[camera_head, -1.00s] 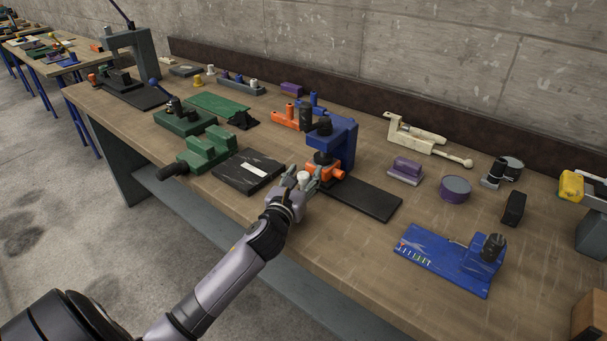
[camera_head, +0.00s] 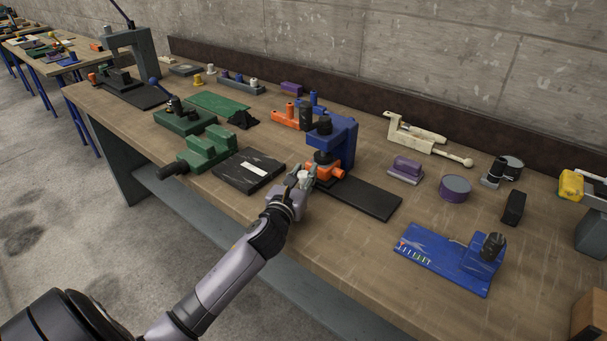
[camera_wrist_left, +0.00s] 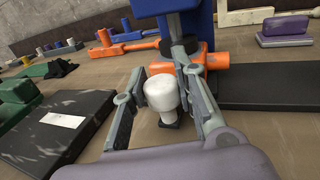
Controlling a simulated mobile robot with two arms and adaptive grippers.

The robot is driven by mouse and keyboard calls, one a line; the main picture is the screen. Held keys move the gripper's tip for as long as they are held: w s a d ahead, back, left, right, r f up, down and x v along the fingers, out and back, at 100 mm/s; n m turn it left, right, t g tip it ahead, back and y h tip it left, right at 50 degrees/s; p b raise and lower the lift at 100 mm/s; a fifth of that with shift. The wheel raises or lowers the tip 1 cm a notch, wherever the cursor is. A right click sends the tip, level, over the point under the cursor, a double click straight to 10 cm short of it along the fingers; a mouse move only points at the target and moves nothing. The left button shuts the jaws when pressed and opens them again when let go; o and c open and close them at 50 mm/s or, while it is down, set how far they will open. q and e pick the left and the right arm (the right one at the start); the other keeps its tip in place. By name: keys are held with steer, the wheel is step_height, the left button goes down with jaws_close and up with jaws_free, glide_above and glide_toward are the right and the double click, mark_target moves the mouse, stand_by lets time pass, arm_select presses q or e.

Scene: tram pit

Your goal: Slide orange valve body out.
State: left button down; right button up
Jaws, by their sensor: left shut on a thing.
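The orange valve body (camera_head: 333,170) sits at the foot of the blue press (camera_head: 345,140), under its black ram (camera_head: 323,157). It also shows in the left wrist view (camera_wrist_left: 217,61), with orange behind and between the fingers. A white rounded knob (camera_wrist_left: 161,92) stands between the two grey fingers in the left wrist view. The fingers hide part of the valve body, so the exact contact cannot be seen. My right gripper is not in view.
A black plate (camera_head: 365,198) lies right of the press, and a black block with a white label (camera_head: 249,172) lies left. A green vise (camera_head: 202,150) and another orange part (camera_head: 286,119) stand farther off. The bench's front strip is mostly clear.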

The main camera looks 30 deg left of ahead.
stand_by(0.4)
arm_select(q)
steer(key=d+p, duration=0.1)
steer(key=d, duration=0.8)
steer(key=s+d+p, duration=0.1)
steer(key=d, duration=0.4)
steer(key=shift+d+p, duration=0.1)
steer(key=shift+p, duration=0.25)
steer(key=shift+s+d, duration=0.1)
steer(key=shift+d, duration=0.45)
steer(key=c, duration=1.3)
jaws_free()
steer(key=shift+d, duration=0.15)
steer(key=v, duration=1.2)
